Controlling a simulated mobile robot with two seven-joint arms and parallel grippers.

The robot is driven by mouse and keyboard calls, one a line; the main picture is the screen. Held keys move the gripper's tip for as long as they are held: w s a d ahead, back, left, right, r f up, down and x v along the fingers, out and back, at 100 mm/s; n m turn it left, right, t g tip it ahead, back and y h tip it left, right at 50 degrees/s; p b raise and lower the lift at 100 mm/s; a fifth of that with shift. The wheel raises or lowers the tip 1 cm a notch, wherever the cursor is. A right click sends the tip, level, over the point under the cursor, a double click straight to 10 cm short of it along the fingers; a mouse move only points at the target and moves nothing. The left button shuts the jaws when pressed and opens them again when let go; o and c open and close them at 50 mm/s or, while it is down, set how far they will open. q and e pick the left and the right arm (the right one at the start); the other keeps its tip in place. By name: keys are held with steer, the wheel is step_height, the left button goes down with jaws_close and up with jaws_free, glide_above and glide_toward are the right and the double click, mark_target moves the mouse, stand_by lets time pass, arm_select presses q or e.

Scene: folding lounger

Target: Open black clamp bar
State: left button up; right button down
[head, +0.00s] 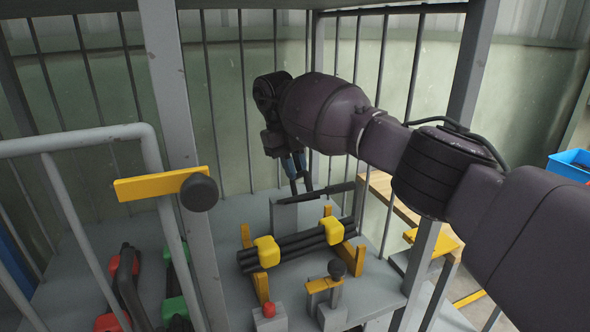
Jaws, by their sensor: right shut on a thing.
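The black clamp bar (335,189) is a slim dark bar lying nearly level, rising slightly to the right, above a grey block (289,215) inside the barred frame. My right gripper (302,187) reaches in from the right and points down. Its fingers are shut on the bar near the bar's left part. The exact contact is small and partly hidden by the fingers. My left gripper is not in view.
Several black rods (301,246) lie under yellow clamps on the grey table in front of the bar. Grey posts and a yellow latch (150,186) stand at left.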

steer(key=shift+r, duration=0.1)
steer(key=c, duration=1.1)
jaws_free()
steer(key=shift+b+v, duration=0.75)
steer(key=shift+v, duration=4.65)
